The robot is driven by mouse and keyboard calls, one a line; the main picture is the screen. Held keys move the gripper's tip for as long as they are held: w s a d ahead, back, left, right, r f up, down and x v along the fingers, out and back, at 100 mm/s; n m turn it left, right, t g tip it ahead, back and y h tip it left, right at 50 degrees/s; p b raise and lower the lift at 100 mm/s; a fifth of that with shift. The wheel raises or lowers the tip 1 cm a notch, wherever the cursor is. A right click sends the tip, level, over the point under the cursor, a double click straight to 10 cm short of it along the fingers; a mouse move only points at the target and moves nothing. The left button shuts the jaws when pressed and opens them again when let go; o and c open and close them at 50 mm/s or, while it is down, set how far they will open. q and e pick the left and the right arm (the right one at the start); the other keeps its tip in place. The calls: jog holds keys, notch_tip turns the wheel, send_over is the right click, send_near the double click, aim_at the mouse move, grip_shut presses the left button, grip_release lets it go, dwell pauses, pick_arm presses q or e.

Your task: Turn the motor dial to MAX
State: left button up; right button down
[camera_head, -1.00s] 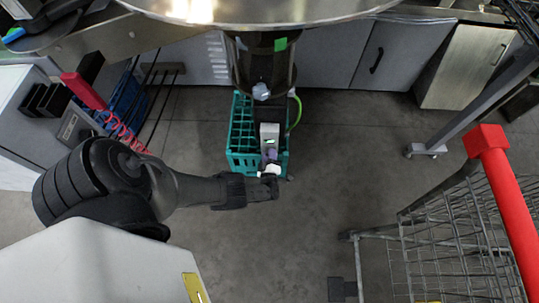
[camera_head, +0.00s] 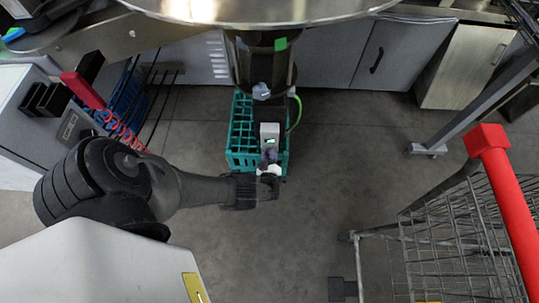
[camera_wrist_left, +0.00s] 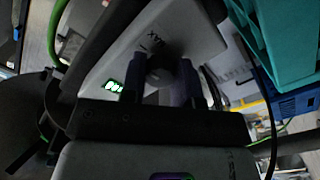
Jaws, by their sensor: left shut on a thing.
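The motor dial (camera_wrist_left: 158,78) is a dark round knob on the face of a light grey control box (camera_wrist_left: 135,50). Lettering, partly readable as MAX, and a lit green display (camera_wrist_left: 114,86) show on that face. My left gripper (camera_wrist_left: 160,88) is shut on the dial, with a finger on either side of it. In the head view the control box (camera_head: 269,131) stands at the teal crate, and my left gripper (camera_head: 269,165) reaches its near side from the left. There the dial is hidden by the gripper. The dial's exact pointer position cannot be told. My right gripper is not in view.
The teal crate (camera_head: 233,160) stands close beside the gripper, below a large round metal pan (camera_head: 260,12). A green cable (camera_head: 299,112) curves beside the box. A wire cart with a red handle (camera_head: 490,140) stands at the right. The floor between is clear.

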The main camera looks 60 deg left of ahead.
pick_arm(q)
jog(key=shift+m, duration=0.3)
dwell(0.4)
jog(key=o, duration=0.9)
jog(key=p+v, duration=0.3)
jog(key=v, duration=1.1)
jog(key=shift+w, duration=0.1)
